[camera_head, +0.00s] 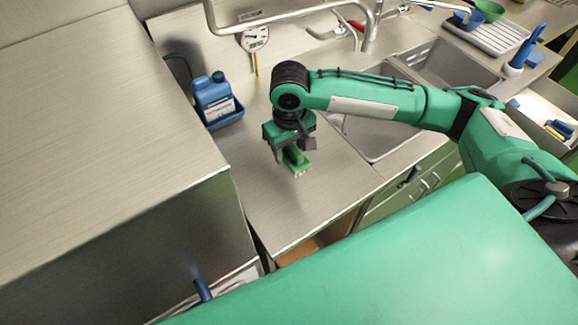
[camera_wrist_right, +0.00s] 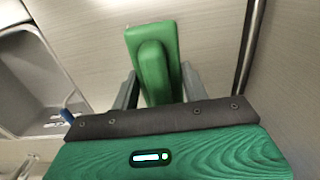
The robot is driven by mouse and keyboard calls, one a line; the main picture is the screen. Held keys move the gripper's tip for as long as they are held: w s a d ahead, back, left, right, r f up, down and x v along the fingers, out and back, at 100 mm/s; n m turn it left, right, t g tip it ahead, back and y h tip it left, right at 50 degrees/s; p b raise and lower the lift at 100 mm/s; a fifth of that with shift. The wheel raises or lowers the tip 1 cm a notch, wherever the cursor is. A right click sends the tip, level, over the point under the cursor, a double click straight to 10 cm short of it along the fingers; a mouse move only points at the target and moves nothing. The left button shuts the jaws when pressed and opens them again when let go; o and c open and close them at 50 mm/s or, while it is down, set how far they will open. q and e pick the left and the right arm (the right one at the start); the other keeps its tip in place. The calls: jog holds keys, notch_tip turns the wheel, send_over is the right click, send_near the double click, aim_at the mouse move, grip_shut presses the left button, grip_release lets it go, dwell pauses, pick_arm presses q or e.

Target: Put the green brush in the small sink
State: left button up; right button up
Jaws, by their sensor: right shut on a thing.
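The green brush (camera_head: 297,161) is at the metal counter left of the sinks, its pale bristles facing down. My right gripper (camera_head: 294,149) is above it and shut on it. In the right wrist view the brush (camera_wrist_right: 152,62) sits between the two grey fingers. I cannot tell whether the bristles touch the counter. Two sink basins lie to the right: a nearer one (camera_head: 375,148), partly hidden by my right arm, and a farther one (camera_head: 455,66). I cannot tell for sure which is smaller. My left gripper is not in view.
A blue bottle (camera_head: 213,97) stands in a blue tray on the left, beside a tall metal cabinet (camera_head: 90,100). A round dial (camera_head: 254,37) and a tap (camera_head: 365,25) are behind. A drying rack (camera_head: 495,37) is at the far right. Counter around the brush is clear.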

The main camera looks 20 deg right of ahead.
aim_at(289, 178)
notch_tip(289, 178, down, 9)
jog(key=shift+r+p, duration=0.2)
jog(key=shift+p, duration=0.3)
jog(key=shift+f, duration=0.1)
jog(key=o, duration=1)
jog(key=shift+c, duration=0.2)
